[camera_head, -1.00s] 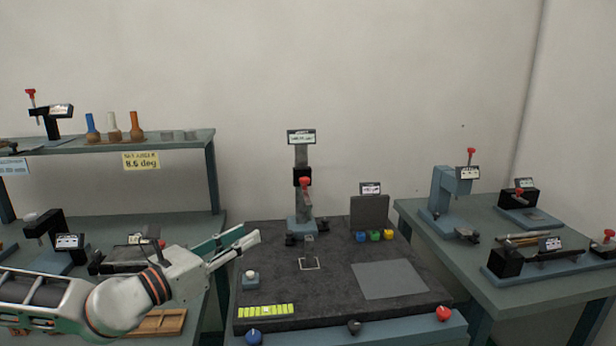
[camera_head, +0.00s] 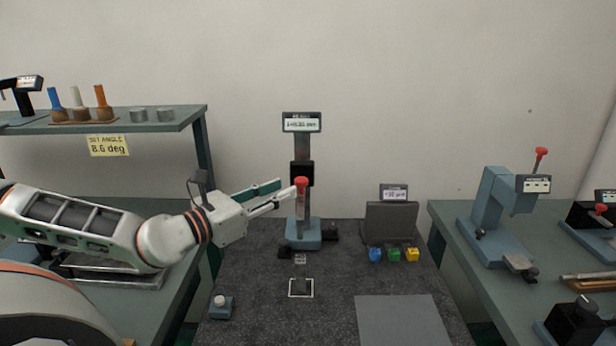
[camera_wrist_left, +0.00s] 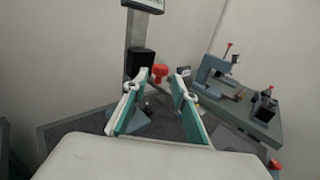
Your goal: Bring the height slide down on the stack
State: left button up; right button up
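The height gauge stands at the back of the dark granite plate, with a display (camera_head: 301,122) on top of its column and a blue base (camera_head: 303,234). Its black slide (camera_head: 302,173) sits partway up the column, with a red knob (camera_head: 301,182) at its front. My left gripper (camera_head: 284,192) is just left of the red knob, fingers pointing at it. In the left wrist view the fingers (camera_wrist_left: 158,88) are spread, with the red knob (camera_wrist_left: 159,70) beyond and between their tips. A small dark stack (camera_head: 301,286) appears inside the white square on the plate. My right gripper is not in view.
A grey block with a display (camera_head: 391,222) and blue, green and yellow knobs (camera_head: 395,255) stand right of the gauge. A button box (camera_head: 221,305) is at the plate's left. A grey mat (camera_head: 403,320) lies front right. Side benches hold other instruments.

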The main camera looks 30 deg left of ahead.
aim_at(296, 182)
pick_arm(q)
jog(key=shift+w+d+r, duration=0.15)
jog(key=shift+w+d, duration=0.05)
jog(key=shift+w, duration=0.35)
jog(key=p+x, duration=0.1)
jog(key=x, duration=0.2)
jog(key=shift+w+r+p, duration=0.1)
jog(key=shift+w+p, duration=0.2)
jog(key=shift+w, duration=0.1)
jog(key=shift+p+x, duration=0.3)
jog(key=shift+x, duration=0.6)
jog(key=shift+w+d+f, duration=0.1)
jog(key=shift+f, duration=0.1)
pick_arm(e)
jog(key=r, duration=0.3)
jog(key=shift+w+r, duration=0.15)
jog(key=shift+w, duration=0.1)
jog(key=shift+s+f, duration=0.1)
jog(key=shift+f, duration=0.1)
pick_arm(q)
jog(key=c, duration=0.5)
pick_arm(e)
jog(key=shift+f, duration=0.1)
